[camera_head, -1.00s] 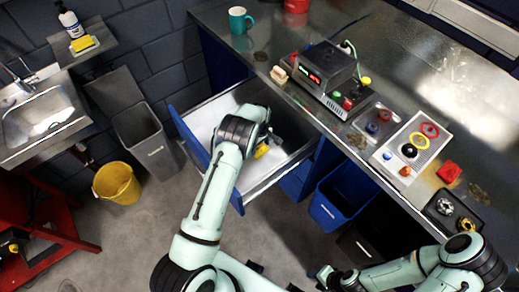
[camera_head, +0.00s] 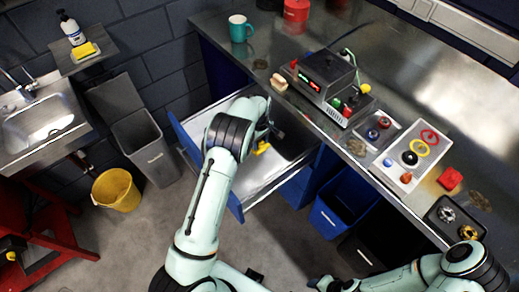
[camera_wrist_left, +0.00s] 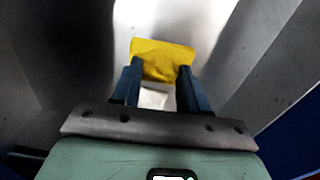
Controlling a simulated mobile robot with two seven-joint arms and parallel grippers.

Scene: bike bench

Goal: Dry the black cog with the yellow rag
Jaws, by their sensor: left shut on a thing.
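The yellow rag (camera_head: 262,148) is in the open drawer, pinched by my left gripper (camera_wrist_left: 159,76). In the left wrist view the yellow rag (camera_wrist_left: 162,56) sticks out beyond both dark fingertips. My left forearm hides part of the drawer and most of this gripper in the head view. A dark tray (camera_head: 432,221) at the bench's right front edge holds a dark-and-silver cog (camera_head: 446,213) and a golden cog (camera_head: 467,232). I cannot tell for sure that the first is the black cog. My right gripper (camera_head: 322,284) is low at the bottom edge, its jaws unclear.
The open drawer (camera_head: 262,196) juts out from the bench. On the bench are a teal mug (camera_head: 240,28), a control box (camera_head: 328,72), a panel with coloured rings (camera_head: 424,165) and a red block (camera_head: 450,178). A blue bin (camera_head: 334,222) stands below.

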